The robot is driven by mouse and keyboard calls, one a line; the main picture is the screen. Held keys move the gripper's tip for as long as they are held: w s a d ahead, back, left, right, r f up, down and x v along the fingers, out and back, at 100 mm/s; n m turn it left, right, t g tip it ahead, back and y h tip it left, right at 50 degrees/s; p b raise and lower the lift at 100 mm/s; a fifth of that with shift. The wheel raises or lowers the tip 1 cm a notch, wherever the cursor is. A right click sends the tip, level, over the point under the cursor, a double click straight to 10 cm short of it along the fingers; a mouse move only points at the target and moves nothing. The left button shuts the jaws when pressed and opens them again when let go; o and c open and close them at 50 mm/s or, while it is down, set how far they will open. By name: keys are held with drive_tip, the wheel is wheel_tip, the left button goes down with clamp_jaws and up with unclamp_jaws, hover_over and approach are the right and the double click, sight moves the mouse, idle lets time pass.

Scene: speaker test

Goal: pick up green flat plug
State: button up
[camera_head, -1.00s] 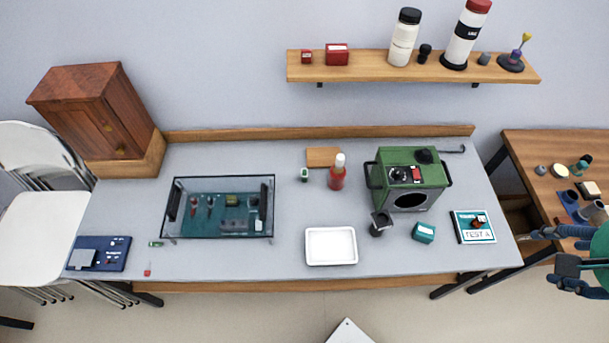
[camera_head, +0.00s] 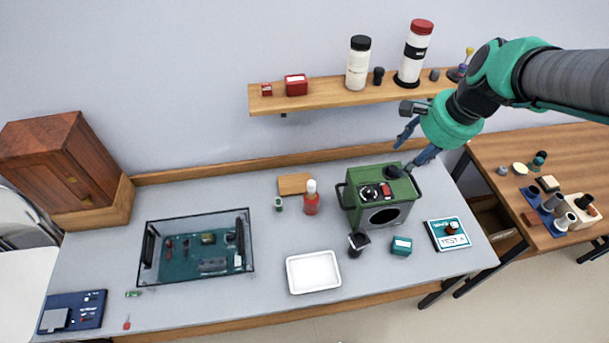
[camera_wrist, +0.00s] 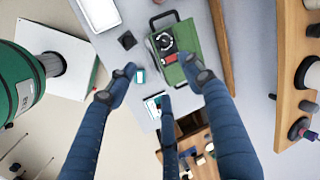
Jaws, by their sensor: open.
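A small flat green piece (camera_head: 133,293), which may be the green flat plug, lies on the grey table at the left, beside the blue board. It is too small to make out fully. My gripper (camera_head: 398,157) is open, its blue fingers spread, above the back right of the green speaker box (camera_head: 383,215), far to the right of that piece. In the wrist view, my gripper's fingers (camera_wrist: 160,72) are apart with nothing held between them; the green box (camera_wrist: 185,45) shows beyond. I cannot see the flat green piece in the wrist view.
A glass-walled case (camera_head: 195,270) stands near the green piece, with a blue board (camera_head: 88,312) on its other side. A white tray (camera_head: 314,272), red bottle (camera_head: 311,200), dark cup (camera_head: 357,243) and teal box (camera_head: 402,246) stand centrally. A wall shelf (camera_head: 330,97) is above.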

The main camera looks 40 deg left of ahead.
drive_tip(key=w+a+f+m+g, duration=0.1)
drive_tip(key=a+f, duration=0.5)
drive_tip(key=a, duration=0.5)
drive_tip(key=m+g+p, duration=0.1)
drive_tip(key=m+g, duration=0.2)
drive_tip(key=m, duration=0.1)
hover_over(279, 201)
drive_tip(key=w+d, duration=0.2)
wheel_tip(279, 201, down, 21)
drive_tip(key=shift+s+f, duration=0.15)
drive_tip(key=shift+f, duration=0.1)
drive_tip(key=f, duration=0.3)
drive_tip(key=f+b, duration=0.1)
drive_tip(key=f, duration=0.5)
drive_tip(key=shift+s+a+f, duration=0.2)
drive_tip(key=shift+a, duration=0.05)
drive_tip(key=shift+s+a+f+b, duration=0.1)
drive_tip(key=shift+a+f+b, duration=0.05)
drive_tip(key=shift+f+b, duration=0.2)
drive_tip(key=shift+f, duration=0.15)
